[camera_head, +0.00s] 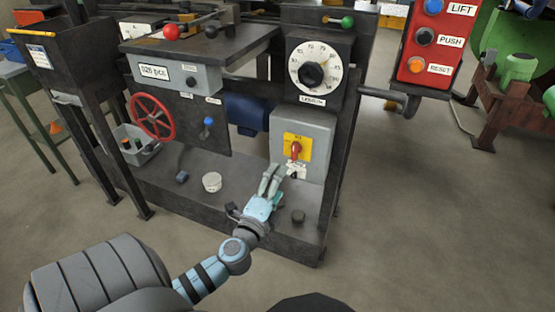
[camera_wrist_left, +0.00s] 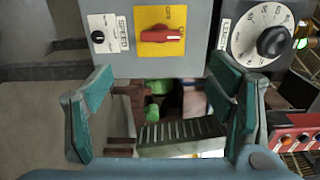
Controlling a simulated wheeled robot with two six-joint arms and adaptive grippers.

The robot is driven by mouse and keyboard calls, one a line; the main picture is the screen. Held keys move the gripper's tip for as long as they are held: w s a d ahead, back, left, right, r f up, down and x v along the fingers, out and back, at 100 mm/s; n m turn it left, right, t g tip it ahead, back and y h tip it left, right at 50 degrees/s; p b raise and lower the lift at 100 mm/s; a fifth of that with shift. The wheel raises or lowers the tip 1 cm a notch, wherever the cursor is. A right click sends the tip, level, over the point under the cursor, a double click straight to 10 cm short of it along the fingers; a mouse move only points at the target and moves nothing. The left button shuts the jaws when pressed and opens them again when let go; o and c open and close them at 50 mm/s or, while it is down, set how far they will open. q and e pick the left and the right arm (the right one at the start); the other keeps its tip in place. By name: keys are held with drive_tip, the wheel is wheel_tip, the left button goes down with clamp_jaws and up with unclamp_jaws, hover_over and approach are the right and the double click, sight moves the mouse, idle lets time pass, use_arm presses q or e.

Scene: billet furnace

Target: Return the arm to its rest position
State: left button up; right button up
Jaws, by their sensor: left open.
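My left arm comes in from the lower left in the head view, and its gripper (camera_head: 272,180) is in front of the grey switch box on the machine. The left wrist view shows the two green-padded fingers (camera_wrist_left: 160,115) spread apart with nothing between them. The red rotary switch (camera_head: 296,149) on its yellow plate is just above the fingertips in the head view. It also shows in the wrist view (camera_wrist_left: 160,34), beyond the fingers. I cannot tell from these frames whether a fingertip touches the box. My right gripper is not in view.
The round white dial (camera_head: 315,69) is above the switch box. A red handwheel (camera_head: 152,117) and a blue-knobbed lever (camera_head: 208,123) are to the left. A red button panel (camera_head: 430,45) hangs at upper right. The floor (camera_head: 430,220) at right is clear.

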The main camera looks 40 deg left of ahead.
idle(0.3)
use_arm(q)
drive_tip(key=s+f+n+g+h+p, duration=0.1)
drive_tip(key=s+f+n+g+p, duration=0.25)
drive_tip(key=s+f+p, duration=0.35)
drive_tip(key=s+f+n+g+p, duration=0.2)
drive_tip(key=f+g+p, duration=0.2)
drive_tip(key=f, duration=0.4)
drive_tip(key=s+d+f+n+g+h+p, duration=0.1)
drive_tip(key=s+d+f+n+g+p, duration=0.1)
drive_tip(key=s, duration=0.7)
drive_tip(key=s+d+f+n+g+h+p, duration=0.1)
drive_tip(key=s+d+f+n+g+p, duration=0.2)
drive_tip(key=s, duration=0.7)
drive_tip(key=s+d+f+n+g+h+p, duration=0.2)
drive_tip(key=s+d+f+n+g+p, duration=0.1)
drive_tip(key=s, duration=0.7)
drive_tip(key=d+f+p, duration=0.1)
drive_tip(key=d+p, duration=0.1)
drive_tip(key=shift+d+f, duration=0.2)
drive_tip(key=shift+d, duration=0.15)
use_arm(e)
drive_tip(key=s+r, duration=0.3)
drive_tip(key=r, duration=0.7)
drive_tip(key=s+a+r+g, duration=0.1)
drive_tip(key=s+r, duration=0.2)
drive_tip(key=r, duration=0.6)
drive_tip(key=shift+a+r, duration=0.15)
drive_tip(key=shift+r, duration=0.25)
